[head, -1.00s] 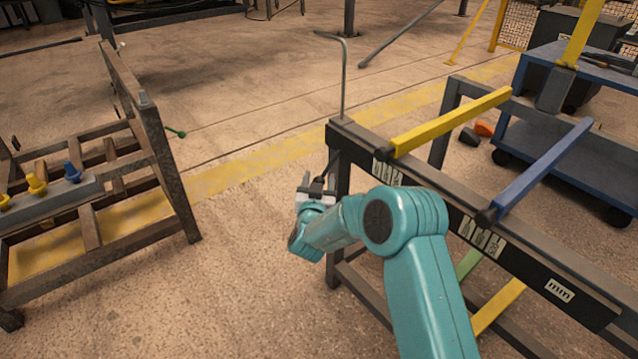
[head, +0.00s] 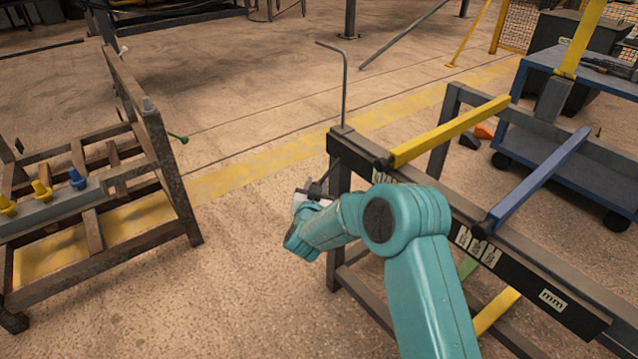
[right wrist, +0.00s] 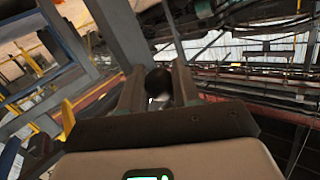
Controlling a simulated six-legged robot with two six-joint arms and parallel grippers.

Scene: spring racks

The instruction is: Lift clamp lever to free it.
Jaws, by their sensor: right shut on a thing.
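My right gripper (head: 317,188) is at the left end of the dark rack, just left of its upright post. Its fingers are shut on the clamp lever, whose dark rounded end (right wrist: 158,82) shows between the two fingers in the right wrist view. In the head view a short dark piece of the lever (head: 329,172) runs from the fingers up toward the rack's end; the gripper and wrist hide the rest. I cannot tell the clamp's state. My left gripper is out of view.
The rack (head: 560,283) carries a yellow bar (head: 450,130) and a blue bar (head: 540,175), with a thin bent rod (head: 345,85) upright at its end. A rusty frame (head: 165,165) stands left, a blue cart (head: 560,150) behind right. The floor between frame and rack is clear.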

